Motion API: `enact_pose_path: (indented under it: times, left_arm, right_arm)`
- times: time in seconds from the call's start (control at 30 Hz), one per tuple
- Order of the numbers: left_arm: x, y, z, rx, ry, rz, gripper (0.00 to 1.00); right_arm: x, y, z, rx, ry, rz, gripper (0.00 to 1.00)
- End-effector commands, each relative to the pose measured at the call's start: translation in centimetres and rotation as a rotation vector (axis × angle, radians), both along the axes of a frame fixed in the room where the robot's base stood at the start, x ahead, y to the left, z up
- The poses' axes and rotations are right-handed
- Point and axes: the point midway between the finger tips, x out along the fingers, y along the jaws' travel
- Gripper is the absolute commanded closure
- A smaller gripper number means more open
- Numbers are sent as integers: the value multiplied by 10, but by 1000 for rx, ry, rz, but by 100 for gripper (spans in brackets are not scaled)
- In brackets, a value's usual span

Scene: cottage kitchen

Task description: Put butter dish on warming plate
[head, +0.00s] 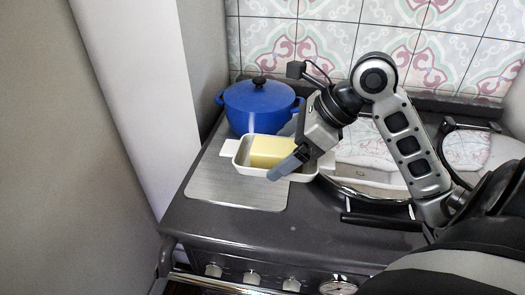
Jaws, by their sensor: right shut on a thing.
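The butter dish (241,167) is a white open dish with side handles and a yellow block of butter (270,150) in it. It is over the warming plate (215,185), a flat brushed-metal plate on the left of the stove top. My right gripper (285,168) is at the right side of the dish and is shut on it. The fingers cover part of its right end. I cannot tell whether the dish touches the plate or is held just above it. My left gripper is not in view.
A blue lidded pot (259,106) stands close behind the dish. A round hob lid (372,150) lies to the right, under my right arm. Knobs and a rail (225,284) line the stove front. A wall closes off the left side.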

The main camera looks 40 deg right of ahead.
Motion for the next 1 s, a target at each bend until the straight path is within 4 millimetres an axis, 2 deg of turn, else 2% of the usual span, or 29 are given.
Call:
enact_pose_path:
  times: [0.3, 0.5, 0.83, 1.0]
  left_arm:
    - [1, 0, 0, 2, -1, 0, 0]
    - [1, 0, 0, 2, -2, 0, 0]
    - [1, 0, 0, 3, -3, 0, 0]
    - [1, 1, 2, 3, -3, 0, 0]
  right_arm:
    - [72, -21, -35, 3, 0, -5, 40]
    - [98, -28, -70, 2, -1, -3, 40]
    - [114, -32, -92, 0, -1, -2, 40]
    - [112, -31, -116, 2, 2, -2, 40]
